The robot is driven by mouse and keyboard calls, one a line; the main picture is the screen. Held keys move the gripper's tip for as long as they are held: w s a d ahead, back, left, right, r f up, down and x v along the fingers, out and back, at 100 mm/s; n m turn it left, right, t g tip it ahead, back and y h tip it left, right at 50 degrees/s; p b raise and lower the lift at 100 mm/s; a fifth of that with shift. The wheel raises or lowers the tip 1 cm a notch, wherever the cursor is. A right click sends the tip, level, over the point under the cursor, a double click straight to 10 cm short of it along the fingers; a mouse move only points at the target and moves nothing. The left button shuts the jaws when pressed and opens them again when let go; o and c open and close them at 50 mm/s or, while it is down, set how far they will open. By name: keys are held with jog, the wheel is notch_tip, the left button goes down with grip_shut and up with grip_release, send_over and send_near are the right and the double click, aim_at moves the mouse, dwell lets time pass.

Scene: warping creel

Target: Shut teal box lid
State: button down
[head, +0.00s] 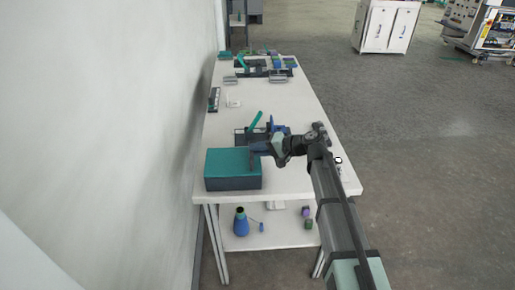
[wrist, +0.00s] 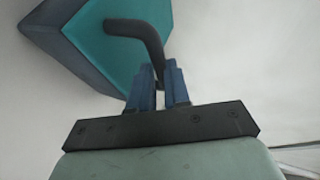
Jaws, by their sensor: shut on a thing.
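The teal box (head: 232,184) stands at the near left of the white table, with dark blue-grey sides. Its teal lid (head: 228,161) looks flat over the top of the box in the head view; I cannot see whether a small gap remains. In the wrist view the teal lid (wrist: 112,48) fills the upper left. A dark bent handle (wrist: 138,30) rises from it toward my gripper (wrist: 159,72). My gripper's blue fingers are shut on the free end of the handle. In the head view my gripper (head: 261,150) is at the lid's right edge.
Behind the box is a dark fixture with a teal lever (head: 254,121) and blue parts. More fixtures (head: 265,68) stand at the table's far end. A wall runs close along the left. The lower shelf (head: 275,236) holds a blue bottle (head: 241,222) and small items.

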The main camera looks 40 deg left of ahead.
jog(key=shift+d+f, duration=0.25)
jog(key=shift+f, duration=0.4)
jog(key=c, duration=1.1)
grip_release()
jog(key=shift+a, duration=0.1)
jog(key=shift+r, duration=0.1)
jog(key=v, duration=1.4)
jog(key=shift+a, duration=0.15)
